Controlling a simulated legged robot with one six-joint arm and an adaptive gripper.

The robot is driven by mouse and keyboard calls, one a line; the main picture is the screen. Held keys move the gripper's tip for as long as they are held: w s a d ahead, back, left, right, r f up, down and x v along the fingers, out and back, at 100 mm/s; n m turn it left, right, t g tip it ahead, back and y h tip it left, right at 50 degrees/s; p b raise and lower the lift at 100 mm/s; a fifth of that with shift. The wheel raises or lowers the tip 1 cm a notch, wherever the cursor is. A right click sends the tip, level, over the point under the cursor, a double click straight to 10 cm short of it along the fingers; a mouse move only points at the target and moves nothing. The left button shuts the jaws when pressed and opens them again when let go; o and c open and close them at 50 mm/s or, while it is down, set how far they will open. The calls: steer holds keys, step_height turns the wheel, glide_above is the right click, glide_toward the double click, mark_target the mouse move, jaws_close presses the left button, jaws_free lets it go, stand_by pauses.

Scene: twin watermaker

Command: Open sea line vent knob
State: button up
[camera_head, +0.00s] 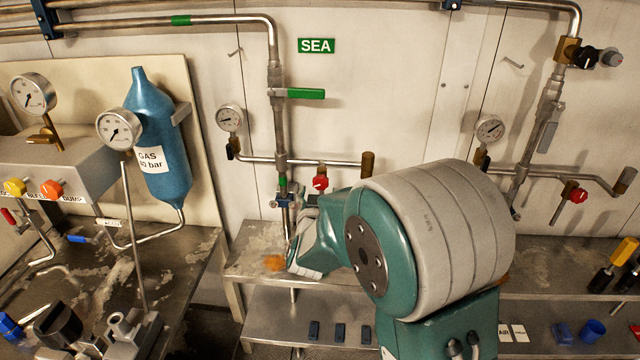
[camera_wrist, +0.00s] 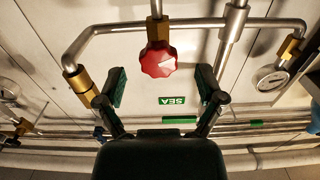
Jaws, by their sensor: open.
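The red vent knob (camera_head: 320,183) sits on the horizontal branch of the sea line, below the green SEA sign (camera_head: 316,46). In the wrist view, which looks upside down, the red knob (camera_wrist: 160,60) is lobed and appears between and beyond my finger pads. My gripper (camera_wrist: 161,84) is open and empty, with one finger to each side of the knob in the picture. I see no contact with the knob. In the head view my teal and grey arm stands just right of and below the knob and hides most of the gripper.
A green-handled valve (camera_head: 305,93) is on the vertical sea pipe. A gauge (camera_head: 229,118) is left of it, and a brass end fitting (camera_head: 368,164) is right of the knob. A steel bench (camera_head: 250,262) lies below. Another red knob (camera_head: 578,195) is at far right.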

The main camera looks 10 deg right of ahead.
mark_target(319, 186)
steer(key=shift+x, duration=1.75)
steer(key=c, duration=1.2)
steer(key=shift+o, duration=0.2)
steer(key=shift+m, duration=0.3)
steer(key=o, duration=1.2)
steer(key=shift+c, duration=0.2)
